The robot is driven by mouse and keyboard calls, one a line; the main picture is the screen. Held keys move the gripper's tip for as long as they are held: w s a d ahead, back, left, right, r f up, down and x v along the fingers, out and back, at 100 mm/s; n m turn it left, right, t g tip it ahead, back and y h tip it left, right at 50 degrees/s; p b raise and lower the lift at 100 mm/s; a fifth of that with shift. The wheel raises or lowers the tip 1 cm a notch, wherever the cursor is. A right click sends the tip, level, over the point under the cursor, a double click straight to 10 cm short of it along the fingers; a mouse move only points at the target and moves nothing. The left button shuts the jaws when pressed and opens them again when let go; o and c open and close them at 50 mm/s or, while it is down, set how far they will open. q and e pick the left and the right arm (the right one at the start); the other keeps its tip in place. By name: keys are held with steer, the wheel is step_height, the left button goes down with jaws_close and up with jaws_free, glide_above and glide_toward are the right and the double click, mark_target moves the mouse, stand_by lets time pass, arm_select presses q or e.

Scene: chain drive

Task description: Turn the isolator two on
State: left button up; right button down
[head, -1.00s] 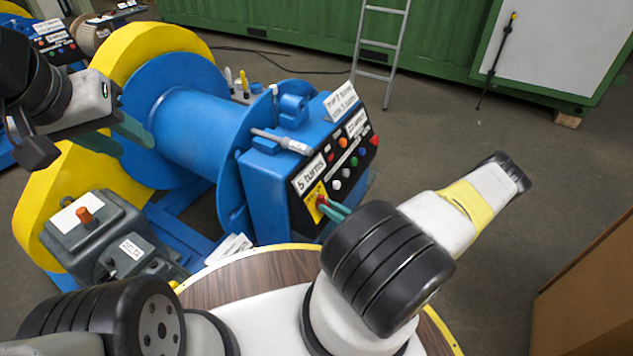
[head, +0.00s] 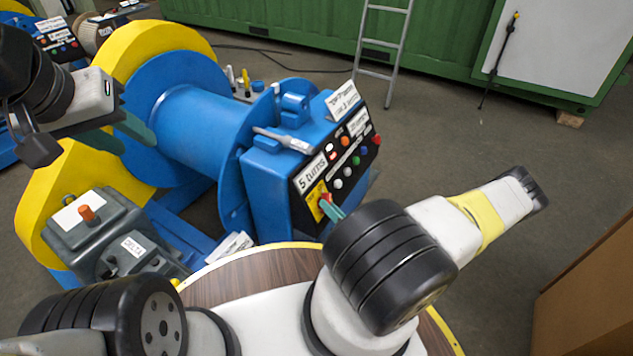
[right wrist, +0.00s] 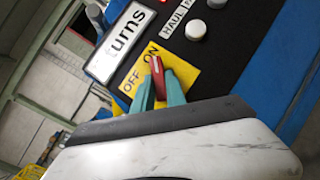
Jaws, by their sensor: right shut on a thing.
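The isolator switch is a red handle (right wrist: 157,80) on a yellow plate (right wrist: 183,77) marked OFF and ON, on the black face of the blue control box (head: 262,185). My right gripper (right wrist: 157,92) is shut on the red handle, with a teal finger on each side. In the right wrist view the handle's pale-marked tip points towards the ON label. In the head view the handle (head: 325,198) shows small, partly hidden by the fingers. My left gripper (head: 122,138) is empty, its teal fingers apart, in front of the winch's yellow guard and blue flange.
The blue winch drum (head: 190,135) stands left of the control box. A grey motor unit (head: 95,225) with an orange knob is in front left. Coloured buttons and lamps are close above the switch. A brown box (head: 590,290) stands at right; the floor between is clear.

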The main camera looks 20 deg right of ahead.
stand_by(0.5)
steer(key=c, duration=1.4)
jaws_free()
steer(key=shift+o, duration=0.2)
steer(key=shift+s, duration=0.1)
steer(key=v, duration=0.7)
steer(key=shift+s, duration=0.3)
steer(key=shift+d+r, duration=0.1)
